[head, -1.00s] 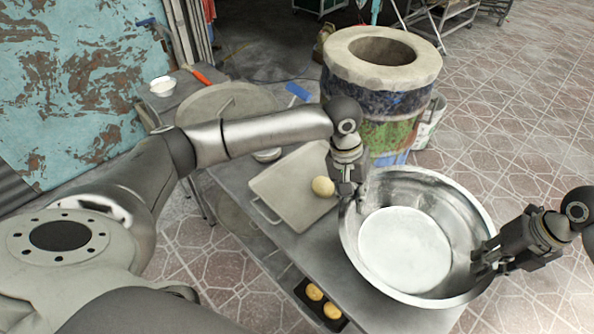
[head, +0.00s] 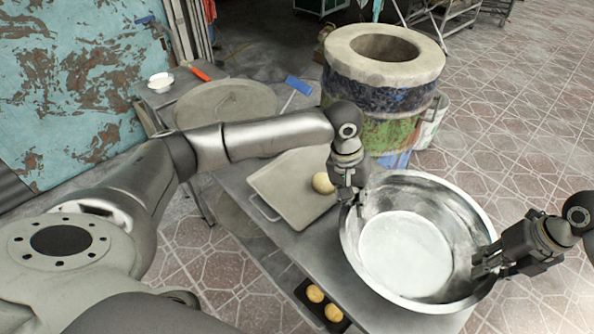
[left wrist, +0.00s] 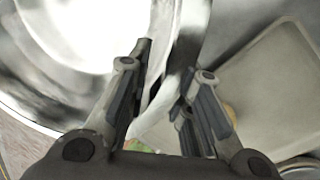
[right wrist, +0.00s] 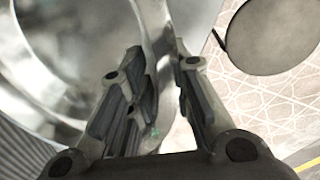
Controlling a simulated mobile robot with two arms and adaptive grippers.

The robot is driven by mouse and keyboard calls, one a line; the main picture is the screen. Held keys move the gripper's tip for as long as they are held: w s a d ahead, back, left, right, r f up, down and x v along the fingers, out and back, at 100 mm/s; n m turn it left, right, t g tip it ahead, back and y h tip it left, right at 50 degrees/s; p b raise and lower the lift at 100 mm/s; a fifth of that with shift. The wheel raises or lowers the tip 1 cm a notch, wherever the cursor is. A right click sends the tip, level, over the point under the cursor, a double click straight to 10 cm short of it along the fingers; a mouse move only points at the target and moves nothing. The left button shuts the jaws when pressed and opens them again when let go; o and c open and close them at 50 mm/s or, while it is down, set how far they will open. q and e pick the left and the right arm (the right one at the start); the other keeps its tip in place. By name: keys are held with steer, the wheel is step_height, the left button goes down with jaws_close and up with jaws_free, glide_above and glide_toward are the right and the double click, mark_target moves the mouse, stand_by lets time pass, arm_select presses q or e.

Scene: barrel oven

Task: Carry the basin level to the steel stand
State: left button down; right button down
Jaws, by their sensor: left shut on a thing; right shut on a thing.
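The basin (head: 474,214) is a wide, shiny metal bowl with a whitish floor, over the front right of the steel table (head: 262,232). It looks about level; I cannot tell whether it touches the table. My left gripper (head: 354,194) is shut on its left rim, and the rim runs between the fingers in the left wrist view (left wrist: 165,85). My right gripper (head: 482,262) is shut on its right rim, also seen between the fingers in the right wrist view (right wrist: 165,75). I cannot tell which thing is the steel stand.
The barrel oven (head: 385,90) stands just behind the basin. A tray (head: 290,195) with a dough ball (head: 323,183) lies left of the basin. A round lid (head: 225,103), a white bowl (head: 160,82) and a blue-headed tool (head: 299,85) lie further back. Tiled floor is open at right.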

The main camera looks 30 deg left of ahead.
arm_select(q)
steer(key=shift+w+d+f+b, duration=0.2)
steer(key=shift+w+f+b, duration=0.05)
steer(key=shift+f+b, duration=0.1)
arm_select(e)
steer(key=shift+s+a+f, duration=0.25)
steer(key=shift+a+f, duration=0.15)
steer(key=shift+f, duration=0.1)
arm_select(q)
steer(key=c, duration=1.5)
jaws_free()
steer(key=shift+s, duration=0.1)
arm_select(e)
steer(key=c, duration=1.5)
jaws_free()
arm_select(q)
steer(key=shift+o, duration=1)
arm_select(e)
steer(key=shift+o, duration=1)
steer(key=shift+d, duration=0.1)
arm_select(q)
steer(key=shift+s+a, duration=0.1)
arm_select(e)
steer(key=shift+w+d, duration=0.1)
